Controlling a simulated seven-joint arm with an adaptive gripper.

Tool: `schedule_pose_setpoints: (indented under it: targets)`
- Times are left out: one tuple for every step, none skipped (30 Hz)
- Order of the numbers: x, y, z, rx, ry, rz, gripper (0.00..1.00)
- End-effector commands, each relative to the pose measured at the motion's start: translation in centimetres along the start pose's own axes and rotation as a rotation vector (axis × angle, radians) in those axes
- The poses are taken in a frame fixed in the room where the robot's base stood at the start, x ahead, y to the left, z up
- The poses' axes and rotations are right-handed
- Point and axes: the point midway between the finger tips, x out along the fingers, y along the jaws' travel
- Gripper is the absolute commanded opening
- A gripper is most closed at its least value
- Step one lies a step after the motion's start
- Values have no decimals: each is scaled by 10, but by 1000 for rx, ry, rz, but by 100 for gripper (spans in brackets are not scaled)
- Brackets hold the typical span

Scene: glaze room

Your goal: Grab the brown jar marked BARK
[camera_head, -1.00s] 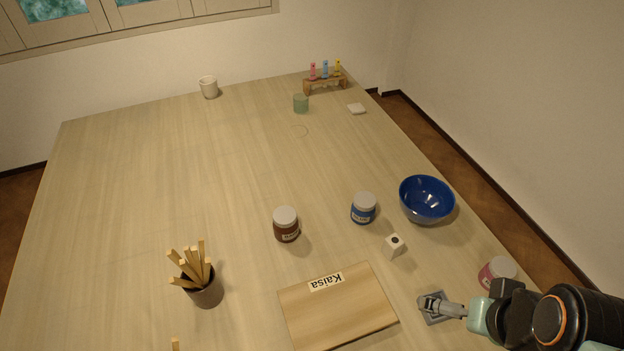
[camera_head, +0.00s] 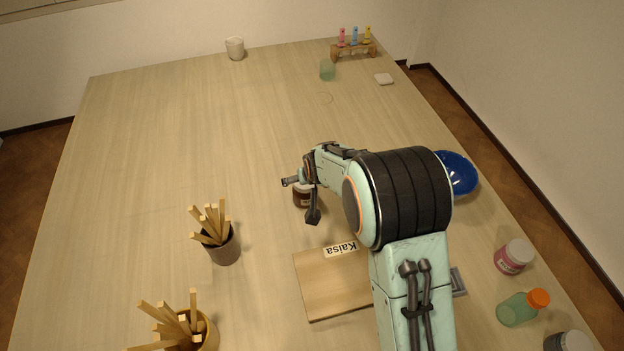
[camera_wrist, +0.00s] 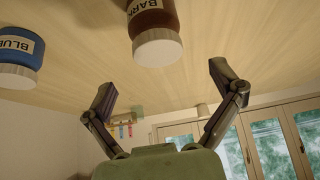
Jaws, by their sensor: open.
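The brown jar (camera_head: 303,198) with a white lid stands on the table in the head view, partly hidden by my gripper (camera_head: 301,200). In the wrist view the brown jar (camera_wrist: 149,22) shows its label reading BARK, and the picture is upside down. My gripper's two fingers (camera_wrist: 172,100) are spread wide and empty. The jar appears beyond and between them in that view, apart from both fingers as far as I can see.
A blue jar (camera_wrist: 20,50) stands beside the brown one. A blue bowl (camera_head: 462,174) is partly behind my arm. A wooden board (camera_head: 330,290) marked Kaisa lies nearer. A pot of sticks (camera_head: 224,250) stands left.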

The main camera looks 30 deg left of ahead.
Motion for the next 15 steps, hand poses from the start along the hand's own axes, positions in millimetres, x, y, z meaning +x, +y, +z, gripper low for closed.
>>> schedule_pose_setpoints:
  targets:
    - [8, 0, 1, 1, -3, 1, 92]
    - [14, 1, 2, 1, -4, 1, 92]
    - [20, 1, 1, 2, -3, 1, 92]
    - [26, 1, 2, 2, -4, 1, 92]
    - [30, 1, 1, 2, -3, 1, 92]
    - [36, 1, 1, 2, -3, 1, 92]
    - [41, 2, 2, 3, -3, 1, 92]
    - [44, 2, 1, 3, -2, 2, 92]
    - [49, 2, 1, 3, -2, 2, 92]
    - [51, 2, 1, 3, -2, 2, 92]
    - [53, 2, 0, 3, -1, 2, 92]
    - [55, 2, 1, 3, -1, 2, 92]
    - [56, 2, 1, 3, -2, 2, 92]
    - [57, 2, 1, 3, -2, 2, 92]
    - [58, 2, 1, 3, -1, 2, 92]
